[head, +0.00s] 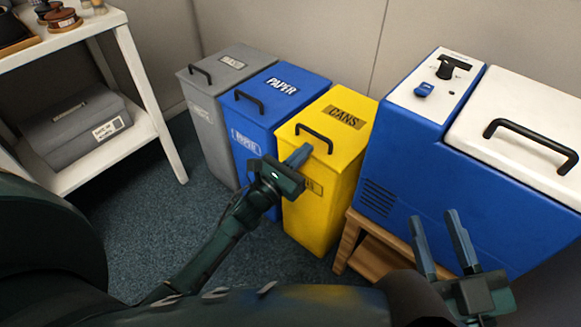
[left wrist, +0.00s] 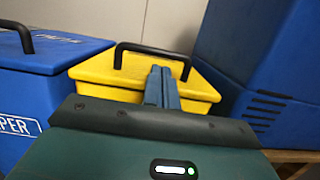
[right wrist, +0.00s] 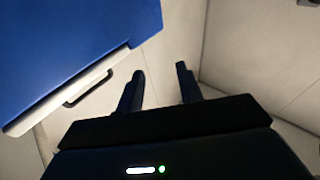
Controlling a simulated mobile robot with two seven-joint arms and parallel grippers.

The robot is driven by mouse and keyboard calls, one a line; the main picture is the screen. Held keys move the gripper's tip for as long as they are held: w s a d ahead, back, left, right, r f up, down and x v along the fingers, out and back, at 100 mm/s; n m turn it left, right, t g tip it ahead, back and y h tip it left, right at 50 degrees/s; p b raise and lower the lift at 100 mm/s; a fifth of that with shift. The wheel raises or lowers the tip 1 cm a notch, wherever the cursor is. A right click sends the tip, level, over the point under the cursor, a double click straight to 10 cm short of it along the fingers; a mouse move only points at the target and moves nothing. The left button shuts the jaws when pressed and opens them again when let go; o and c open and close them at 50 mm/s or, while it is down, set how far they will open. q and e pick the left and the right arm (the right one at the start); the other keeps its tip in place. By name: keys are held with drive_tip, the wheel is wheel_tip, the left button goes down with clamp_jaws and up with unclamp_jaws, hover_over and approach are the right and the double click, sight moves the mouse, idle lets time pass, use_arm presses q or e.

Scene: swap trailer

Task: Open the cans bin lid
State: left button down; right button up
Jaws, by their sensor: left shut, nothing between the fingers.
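The yellow cans bin (head: 318,215) stands third in a row of bins. Its lid (head: 350,118) looks closed and carries a CANS label and a black handle (head: 314,134) near its front edge. In the left wrist view the lid (left wrist: 100,72) and the handle (left wrist: 150,47) lie just beyond the fingers. My left gripper (head: 298,156) is shut and empty, its fingertips close to the handle at the lid's front. Whether they touch it I cannot tell. My right gripper (head: 437,232) is open and empty, in front of the blue cooler.
A blue bin labelled PAPER (head: 262,140) and a grey bin (head: 213,110) stand left of the cans bin. A blue cooler (head: 450,190) with a white lid sits on a wooden stand (head: 372,258) close on the right. A white shelf (head: 150,90) stands at the left.

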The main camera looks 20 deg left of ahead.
use_arm(q)
drive_tip(key=shift+x, duration=0.85)
